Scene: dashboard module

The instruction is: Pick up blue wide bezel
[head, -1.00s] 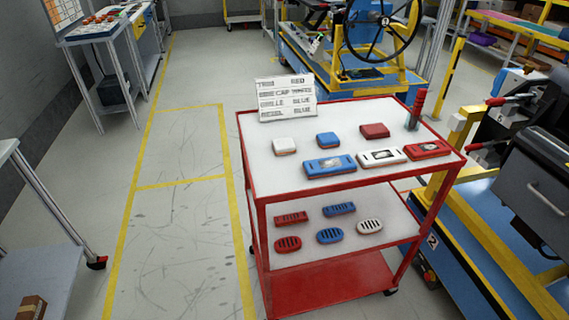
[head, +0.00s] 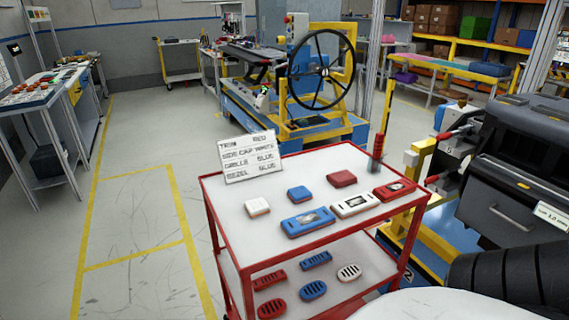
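The blue wide bezel (head: 307,222) lies on the white top shelf of the red cart (head: 249,264), in the front row. It is a long blue piece with a pale window in its middle. A white bezel (head: 355,205) and a red bezel (head: 395,190) lie to its right in the same row. Behind them are a white cap (head: 257,207), a blue cap (head: 299,193) and a red cap (head: 341,178). Neither of my grippers is in view.
A sign card (head: 248,157) stands at the cart's back left corner, and a red upright tool (head: 377,152) at its back right. Vented grilles, among them a blue oval one (head: 313,290), lie on the lower shelf. Clear floor (head: 135,240) is left. A dark grey module (head: 515,165) stands right.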

